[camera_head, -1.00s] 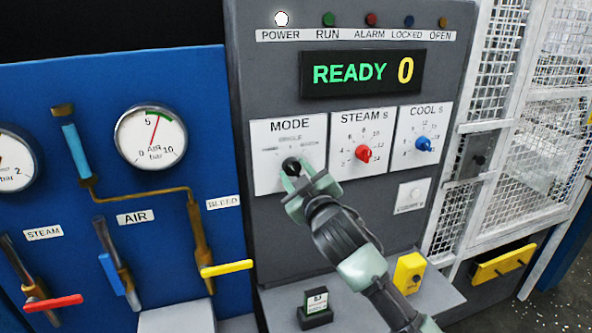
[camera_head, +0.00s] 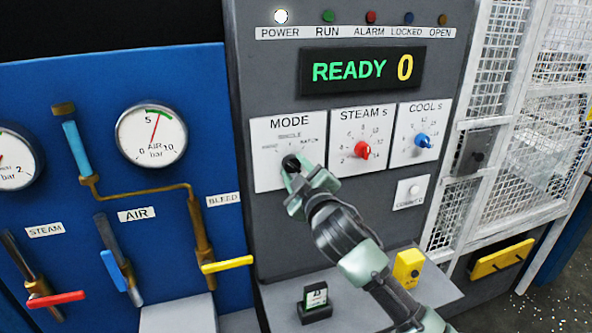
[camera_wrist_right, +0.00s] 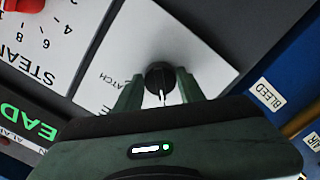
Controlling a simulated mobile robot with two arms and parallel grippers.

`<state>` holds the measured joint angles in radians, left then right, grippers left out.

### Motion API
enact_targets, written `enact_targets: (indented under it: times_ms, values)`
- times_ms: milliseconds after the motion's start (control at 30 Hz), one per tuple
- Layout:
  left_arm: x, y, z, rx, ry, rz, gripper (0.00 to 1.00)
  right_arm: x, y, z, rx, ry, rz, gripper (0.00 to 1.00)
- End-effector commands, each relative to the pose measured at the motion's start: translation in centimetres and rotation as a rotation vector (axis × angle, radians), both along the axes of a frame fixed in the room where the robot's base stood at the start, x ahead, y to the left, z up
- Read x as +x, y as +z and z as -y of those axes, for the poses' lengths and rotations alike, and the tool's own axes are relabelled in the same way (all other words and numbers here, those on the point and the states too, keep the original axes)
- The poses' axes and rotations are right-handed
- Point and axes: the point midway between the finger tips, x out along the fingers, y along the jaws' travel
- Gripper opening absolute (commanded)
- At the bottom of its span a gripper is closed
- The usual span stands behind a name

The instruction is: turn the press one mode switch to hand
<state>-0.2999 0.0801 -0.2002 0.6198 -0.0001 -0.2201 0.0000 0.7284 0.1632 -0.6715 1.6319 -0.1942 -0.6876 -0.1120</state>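The mode switch is a round black knob (camera_head: 291,163) on the white MODE plate (camera_head: 263,177) of the grey press panel. HAND, SINGLE and BATCH are marked around it. My right gripper (camera_head: 297,174) is at the knob from below right. In the right wrist view the knob (camera_wrist_right: 160,78) sits between the two fingers of my right gripper (camera_wrist_right: 159,88), which close against its sides. A white line on the knob points down in that view. The HAND and SINGLE marks are hidden there, so I cannot tell which mark it meets. My left gripper is not in view.
The red STEAM dial (camera_head: 362,150) and blue COOL dial (camera_head: 423,141) are to the right. The display (camera_head: 361,71) reads READY 0. Pipes and valves are on the blue panel (camera_head: 60,200) at left.

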Motion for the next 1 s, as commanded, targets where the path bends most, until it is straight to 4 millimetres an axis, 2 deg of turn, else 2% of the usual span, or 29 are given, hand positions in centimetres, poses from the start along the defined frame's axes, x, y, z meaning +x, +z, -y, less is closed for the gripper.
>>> enact_targets:
  times_ms: [33,67,467,1000]
  values:
    - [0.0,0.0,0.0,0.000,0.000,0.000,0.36,0.0,-0.1,0.0,0.000,0.000,-0.001,0.52]
    - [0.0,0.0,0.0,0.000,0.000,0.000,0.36,0.0,-0.1,0.0,0.000,0.000,-0.001,0.60]
    - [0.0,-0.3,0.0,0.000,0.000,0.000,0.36,-0.4,-0.2,0.1,0.001,0.000,0.000,0.60]
    - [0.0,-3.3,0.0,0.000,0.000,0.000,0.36,-6.9,-0.3,2.2,0.000,0.000,-0.001,0.60]
